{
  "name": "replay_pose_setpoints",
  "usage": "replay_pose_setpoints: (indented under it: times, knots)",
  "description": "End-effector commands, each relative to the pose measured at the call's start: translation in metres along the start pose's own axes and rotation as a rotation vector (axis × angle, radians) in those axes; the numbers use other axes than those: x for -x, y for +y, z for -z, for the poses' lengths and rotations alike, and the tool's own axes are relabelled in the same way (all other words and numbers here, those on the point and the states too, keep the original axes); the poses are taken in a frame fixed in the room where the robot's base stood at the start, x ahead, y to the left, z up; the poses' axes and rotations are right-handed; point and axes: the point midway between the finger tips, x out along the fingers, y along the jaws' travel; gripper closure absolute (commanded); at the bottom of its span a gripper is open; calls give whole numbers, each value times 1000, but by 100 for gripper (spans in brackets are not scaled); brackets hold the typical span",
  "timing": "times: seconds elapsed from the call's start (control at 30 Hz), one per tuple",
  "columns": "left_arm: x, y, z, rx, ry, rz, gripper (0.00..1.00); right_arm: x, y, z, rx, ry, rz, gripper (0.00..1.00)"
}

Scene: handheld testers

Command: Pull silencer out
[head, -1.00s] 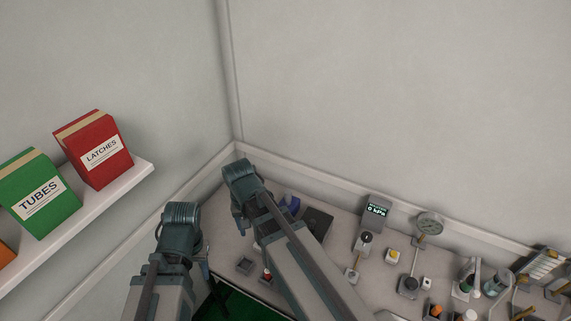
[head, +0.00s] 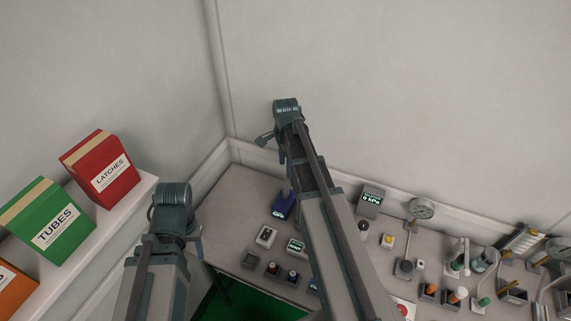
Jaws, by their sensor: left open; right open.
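I cannot tell for certain which thing is the silencer. Small handheld testers stand on the grey bench: a blue one (head: 283,207), a pale one (head: 266,236) and one with a lit screen (head: 296,246). My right gripper (head: 272,146) is open and empty, above the far part of the bench, up and left of the blue tester in the picture. My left gripper (head: 194,235) is partly hidden behind its own wrist. It is open at the left, apart from the testers. My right arm hides part of the bench middle.
A display box (head: 371,201), a dial gauge (head: 421,208) and a crowded set of small fittings (head: 457,295) stand on the bench to the right. A shelf (head: 141,195) at left holds red (head: 100,168), green (head: 48,222) and orange (head: 13,288) boxes. Walls close off the back corner.

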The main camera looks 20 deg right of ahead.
Motion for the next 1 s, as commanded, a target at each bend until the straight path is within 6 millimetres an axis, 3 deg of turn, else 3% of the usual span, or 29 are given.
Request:
replay_pose_setpoints:
  times: [0.8,1.0]
  knots:
    - [-111,11,6,1,0,0,50,-111,0,0,2,0,0,31]
    - [-128,12,8,1,0,0,50,-128,0,0,2,0,0,31]
